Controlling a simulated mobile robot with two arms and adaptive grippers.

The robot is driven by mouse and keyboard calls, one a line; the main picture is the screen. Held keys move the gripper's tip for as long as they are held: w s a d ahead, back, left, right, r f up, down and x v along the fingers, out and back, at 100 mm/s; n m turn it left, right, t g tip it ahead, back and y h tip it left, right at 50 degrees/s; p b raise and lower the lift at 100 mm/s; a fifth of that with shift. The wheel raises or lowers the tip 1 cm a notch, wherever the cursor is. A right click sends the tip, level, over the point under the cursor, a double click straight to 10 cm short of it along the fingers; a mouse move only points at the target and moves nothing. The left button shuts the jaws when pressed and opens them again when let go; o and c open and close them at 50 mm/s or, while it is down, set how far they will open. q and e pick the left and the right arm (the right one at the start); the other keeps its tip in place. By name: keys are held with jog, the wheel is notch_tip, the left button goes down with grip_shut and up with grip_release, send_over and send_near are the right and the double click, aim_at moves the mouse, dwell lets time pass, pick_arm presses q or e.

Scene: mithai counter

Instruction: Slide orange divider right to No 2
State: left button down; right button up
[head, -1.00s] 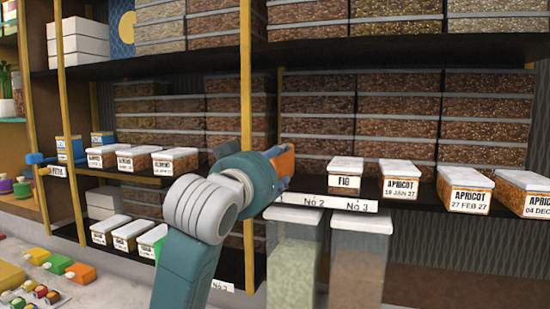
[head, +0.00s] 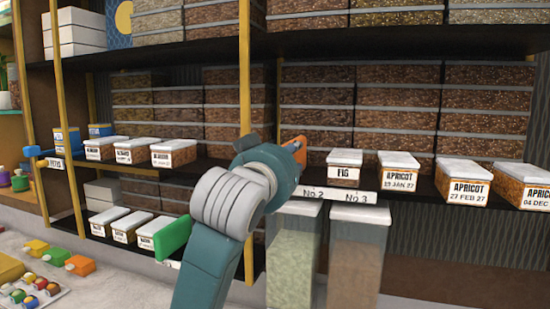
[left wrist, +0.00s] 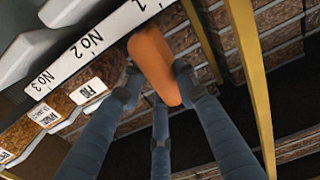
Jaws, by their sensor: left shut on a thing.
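The orange divider (head: 297,148) stands at the left end of the right-hand middle shelf, left of the FIG box (head: 345,165). My left gripper (head: 285,165) is shut on it; the arm hides most of the fingers and the divider's lower part. In the left wrist view, the gripper's fingers (left wrist: 157,85) close around the orange divider (left wrist: 152,62). The white label strip (head: 338,197) reads No 2 and No 3. In the left wrist view, the strip (left wrist: 62,65) also shows a 1, and the divider is beside it between 1 and No 2. My right gripper is out of view.
Apricot boxes (head: 463,182) stand right of the FIG box. A yellow post (head: 245,75) rises just left of the divider. Two tall filled containers (head: 356,262) stand below the strip. A green divider (head: 173,237) stands on the lower left shelf.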

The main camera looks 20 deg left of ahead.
pick_arm(q)
jog(key=shift+d, duration=0.7)
jog(key=c, duration=1.3)
grip_release()
jog(key=shift+a, duration=0.2)
jog(key=shift+s, duration=0.1)
jog(key=s, duration=1.2)
jog(key=shift+a, duration=0.2)
jog(key=shift+c, duration=0.2)
